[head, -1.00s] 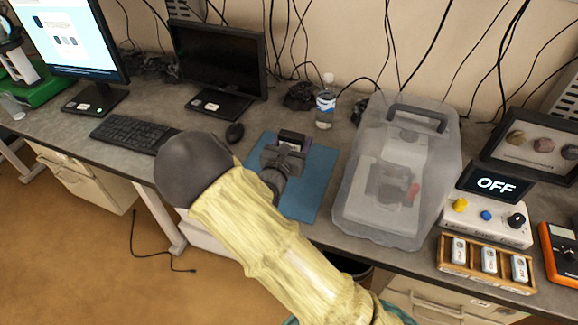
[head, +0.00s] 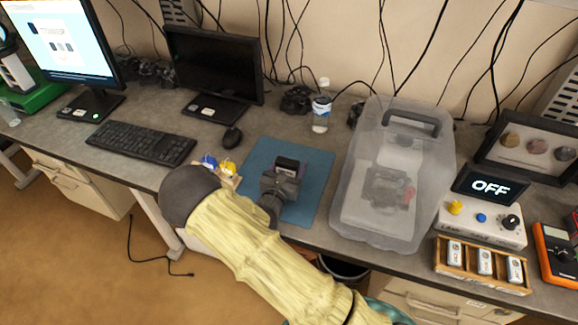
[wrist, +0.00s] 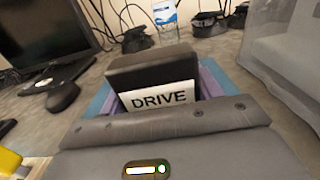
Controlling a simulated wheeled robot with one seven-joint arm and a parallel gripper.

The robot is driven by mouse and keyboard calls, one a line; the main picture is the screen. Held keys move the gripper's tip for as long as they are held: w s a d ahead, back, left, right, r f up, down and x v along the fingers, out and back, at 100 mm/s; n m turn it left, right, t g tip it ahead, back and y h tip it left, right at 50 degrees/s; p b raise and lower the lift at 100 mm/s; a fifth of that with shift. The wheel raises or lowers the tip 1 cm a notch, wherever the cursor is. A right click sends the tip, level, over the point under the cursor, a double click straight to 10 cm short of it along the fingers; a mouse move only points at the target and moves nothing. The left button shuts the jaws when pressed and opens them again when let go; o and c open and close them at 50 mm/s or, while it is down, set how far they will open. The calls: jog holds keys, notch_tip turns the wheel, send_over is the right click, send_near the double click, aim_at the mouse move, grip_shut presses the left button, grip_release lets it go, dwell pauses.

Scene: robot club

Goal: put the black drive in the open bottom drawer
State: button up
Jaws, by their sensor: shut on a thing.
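The black drive (head: 286,164) is held in my gripper (head: 281,183), above the blue mat (head: 318,172) on the bench. In the wrist view the drive (wrist: 152,68) stands up beyond the dark gripper body, with a white label reading "DRIVE". My gripper is shut on it. Its fingers are mostly hidden in both views. Drawer units show under the bench, one at the left (head: 75,180) and one at the lower right (head: 440,308). I cannot make out an open bottom drawer in these views.
A translucent case (head: 352,190) stands right of the mat. A tray with blue and yellow items (head: 228,166) lies left of my gripper. A keyboard (head: 140,141), a mouse (head: 232,137) and a bottle (head: 321,108) are on the bench. A dark bin (head: 345,269) is below its edge.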

jog(key=shift+d+f, duration=0.15)
jog(key=shift+f, duration=0.05)
jog(key=shift+s+r, duration=0.1)
jog(key=shift+s, duration=0.05)
jog(key=shift+f, duration=0.2)
jog(key=o, duration=1.1)
jog(key=shift+r, duration=0.2)
jog(key=shift+s+a+f, duration=0.15)
jog(key=shift+s+a, duration=0.1)
jog(key=shift+s, duration=0.1)
jog(key=b+v, duration=0.2)
jog(key=v, duration=0.9)
jog(key=shift+s, duration=0.1)
